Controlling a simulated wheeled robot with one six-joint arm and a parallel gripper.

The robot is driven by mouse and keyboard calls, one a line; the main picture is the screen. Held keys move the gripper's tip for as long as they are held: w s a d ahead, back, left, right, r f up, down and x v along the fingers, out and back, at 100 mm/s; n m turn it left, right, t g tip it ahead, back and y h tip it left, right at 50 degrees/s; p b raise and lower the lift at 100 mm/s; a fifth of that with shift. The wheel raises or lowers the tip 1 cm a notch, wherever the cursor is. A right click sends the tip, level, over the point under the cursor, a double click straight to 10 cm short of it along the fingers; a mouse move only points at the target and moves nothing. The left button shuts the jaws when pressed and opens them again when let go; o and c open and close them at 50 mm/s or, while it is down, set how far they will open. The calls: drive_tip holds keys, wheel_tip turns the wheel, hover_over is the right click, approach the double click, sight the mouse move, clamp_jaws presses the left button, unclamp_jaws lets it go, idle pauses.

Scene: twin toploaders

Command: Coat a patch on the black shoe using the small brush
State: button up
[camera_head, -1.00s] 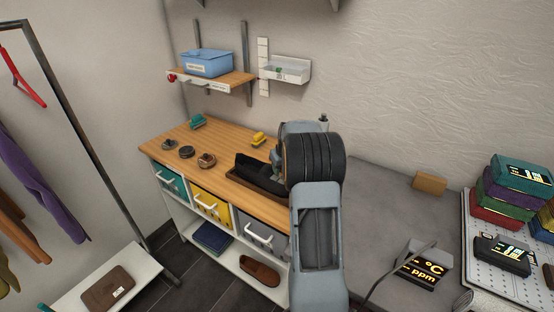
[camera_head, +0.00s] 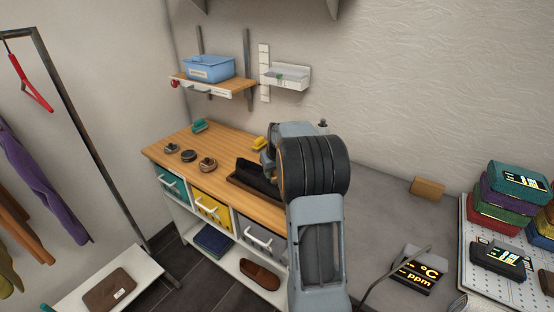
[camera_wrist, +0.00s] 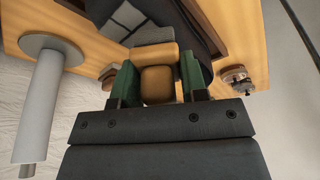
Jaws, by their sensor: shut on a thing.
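The black shoe (camera_head: 257,176) lies in a brown wooden tray (camera_head: 243,184) on the bench. My arm hides its right part in the head view. My gripper (camera_wrist: 158,84) has green fingers and is shut on a tan block-shaped thing, which seems to be the small brush (camera_wrist: 158,86). Its far end is close to the shoe; I cannot tell whether they touch. The gripper itself is hidden behind my arm in the head view.
Several small round tins, one of them here (camera_head: 188,155), stand left of the tray. A teal brush (camera_head: 198,125) and a yellow brush (camera_head: 259,143) lie at the back. A grey counter (camera_head: 385,210) adjoins on the right, holding a tan block (camera_head: 427,188) and a display device (camera_head: 416,270).

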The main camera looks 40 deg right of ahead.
drive_tip(key=shift+r+p, duration=1.05)
drive_tip(key=shift+r, duration=0.95)
